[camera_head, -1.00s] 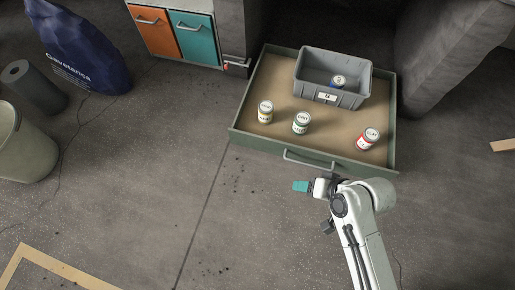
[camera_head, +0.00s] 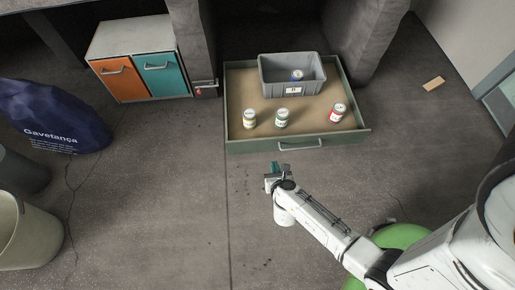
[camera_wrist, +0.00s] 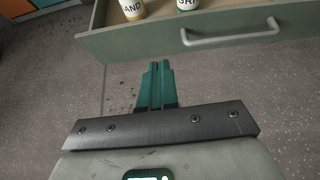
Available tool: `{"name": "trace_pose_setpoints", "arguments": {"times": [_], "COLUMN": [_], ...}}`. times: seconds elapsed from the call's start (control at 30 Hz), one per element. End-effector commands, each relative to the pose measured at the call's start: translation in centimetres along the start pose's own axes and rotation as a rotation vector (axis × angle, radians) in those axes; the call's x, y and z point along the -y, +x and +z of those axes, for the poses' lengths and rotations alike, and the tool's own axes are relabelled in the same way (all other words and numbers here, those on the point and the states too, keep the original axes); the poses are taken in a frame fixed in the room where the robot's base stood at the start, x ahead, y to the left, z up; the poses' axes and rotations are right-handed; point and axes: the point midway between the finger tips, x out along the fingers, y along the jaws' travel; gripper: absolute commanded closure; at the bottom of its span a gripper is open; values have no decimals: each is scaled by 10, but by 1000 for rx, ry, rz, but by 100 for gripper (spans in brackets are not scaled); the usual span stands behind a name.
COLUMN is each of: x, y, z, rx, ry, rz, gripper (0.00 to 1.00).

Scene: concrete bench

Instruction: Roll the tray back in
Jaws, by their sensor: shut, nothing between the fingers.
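The tray (camera_head: 240,147) is a wide green drawer with a tan floor, pulled out from under the bench onto the grey floor. Its grey bar handle (camera_head: 300,146) is on the front face; the handle also shows at the upper right in the wrist view (camera_wrist: 232,38). In the tray are a grey bin (camera_head: 277,88) with a blue-marked can (camera_head: 297,76) in it, a yellow-labelled can (camera_head: 249,119), a green-labelled can (camera_head: 282,118) and a red-labelled can (camera_head: 338,112). My gripper (camera_wrist: 156,70), with teal fingers, is shut and empty, in front of the tray and left of the handle, apart from it.
A cabinet (camera_head: 132,46) with orange and teal doors stands left of the tray. A blue bag (camera_head: 48,115) and a pale bin (camera_head: 28,232) are at left. Floor in front of the tray is clear.

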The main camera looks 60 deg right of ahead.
Motion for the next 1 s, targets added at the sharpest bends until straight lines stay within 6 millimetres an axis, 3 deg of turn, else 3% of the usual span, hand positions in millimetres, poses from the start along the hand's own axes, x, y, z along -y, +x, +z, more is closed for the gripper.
{"name": "trace_pose_setpoints", "arguments": {"times": [0.27,0.67,1.0], "x": [4,5,6], "y": [27,105,133], "z": [-6,-7,15], "rx": [-10,-9,-9], "ry": [24,24,20], "rz": [-21,-20,-19], "gripper": [100,100,100]}}
